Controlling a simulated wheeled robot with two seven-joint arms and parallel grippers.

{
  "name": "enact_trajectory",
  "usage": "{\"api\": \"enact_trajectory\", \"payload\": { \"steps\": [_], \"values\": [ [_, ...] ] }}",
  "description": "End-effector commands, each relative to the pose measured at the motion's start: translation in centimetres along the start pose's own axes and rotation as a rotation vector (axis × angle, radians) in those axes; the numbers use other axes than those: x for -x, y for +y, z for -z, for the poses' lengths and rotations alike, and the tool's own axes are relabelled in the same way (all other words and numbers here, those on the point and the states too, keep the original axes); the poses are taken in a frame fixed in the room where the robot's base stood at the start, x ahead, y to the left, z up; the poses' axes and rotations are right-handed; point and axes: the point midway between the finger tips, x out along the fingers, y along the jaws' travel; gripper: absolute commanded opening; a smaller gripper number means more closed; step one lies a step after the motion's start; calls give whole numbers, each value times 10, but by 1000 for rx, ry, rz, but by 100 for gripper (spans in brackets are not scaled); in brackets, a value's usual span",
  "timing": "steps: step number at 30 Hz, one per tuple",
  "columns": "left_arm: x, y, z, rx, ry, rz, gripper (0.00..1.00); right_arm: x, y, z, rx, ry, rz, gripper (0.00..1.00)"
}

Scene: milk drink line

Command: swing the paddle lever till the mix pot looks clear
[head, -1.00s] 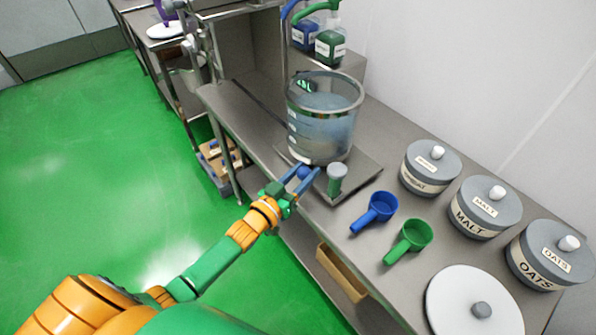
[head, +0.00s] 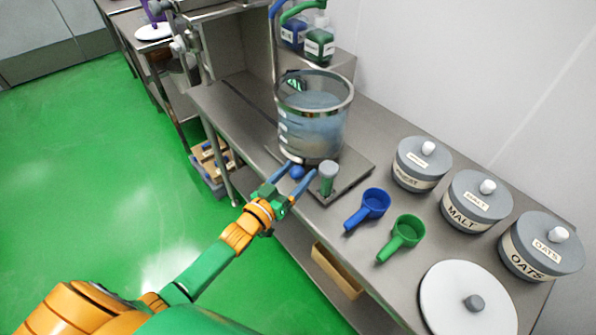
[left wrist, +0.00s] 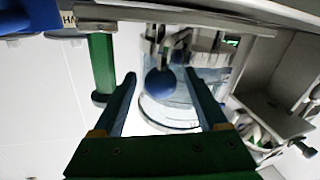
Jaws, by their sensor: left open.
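The mix pot (head: 313,128) is a clear vessel with a metal rim, holding hazy blue-grey liquid. It stands on a metal plate on the bench and shows partly behind the fingers in the left wrist view (left wrist: 207,92). A blue ball knob (head: 297,172), apparently the paddle lever's end, is at the pot's near foot. My left gripper (head: 300,168) is open, its blue fingers on either side of the knob. In the left wrist view the knob (left wrist: 160,83) sits between the spread fingers; I cannot tell whether they touch it. My right gripper is not in view.
A short grey-topped post (head: 328,176) stands close right of the fingers. A blue scoop (head: 374,203), a green scoop (head: 407,232), labelled canisters (head: 477,203) and a white lid (head: 450,300) occupy the bench's right. Dispenser bottles (head: 319,45) stand behind the pot.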

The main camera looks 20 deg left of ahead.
Motion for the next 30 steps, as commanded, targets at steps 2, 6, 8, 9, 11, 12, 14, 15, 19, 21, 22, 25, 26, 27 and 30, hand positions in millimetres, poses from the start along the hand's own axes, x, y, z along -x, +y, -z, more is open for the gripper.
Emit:
{"api": "enact_trajectory", "payload": {
  "steps": [2, 6, 8, 9, 11, 12, 14, 15, 19, 21, 22, 25, 26, 27, 30],
  "values": [
    [12, 0, -1, 0, -3, 0, 76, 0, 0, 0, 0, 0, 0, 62],
    [38, 1, -2, -1, -3, -1, 76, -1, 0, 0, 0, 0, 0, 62],
    [48, 0, -2, 0, -3, -1, 76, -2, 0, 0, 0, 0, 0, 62],
    [54, 1, -2, 0, -3, -1, 76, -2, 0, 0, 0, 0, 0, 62],
    [60, 1, -1, 0, -2, -1, 76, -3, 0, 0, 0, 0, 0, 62],
    [63, 1, -1, -1, -2, -1, 76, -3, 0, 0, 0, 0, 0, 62],
    [65, 1, 0, -1, -1, -1, 76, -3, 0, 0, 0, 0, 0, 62],
    [66, 1, 0, -1, 0, -2, 76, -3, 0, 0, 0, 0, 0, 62],
    [65, 1, 0, -1, 0, -2, 76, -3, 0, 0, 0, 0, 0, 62],
    [65, 1, 0, -7, 1, 2, 76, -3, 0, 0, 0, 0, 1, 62],
    [65, 2, 0, -25, 5, 10, 76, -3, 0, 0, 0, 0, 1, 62],
    [65, 8, -1, -168, 18, 75, 76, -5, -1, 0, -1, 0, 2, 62],
    [65, 9, -1, -217, 17, 96, 76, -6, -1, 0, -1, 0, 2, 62],
    [65, 10, -1, -274, 13, 120, 76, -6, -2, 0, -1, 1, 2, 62],
    [62, 10, -1, -368, 3, 154, 76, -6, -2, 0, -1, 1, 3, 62]
  ]
}}
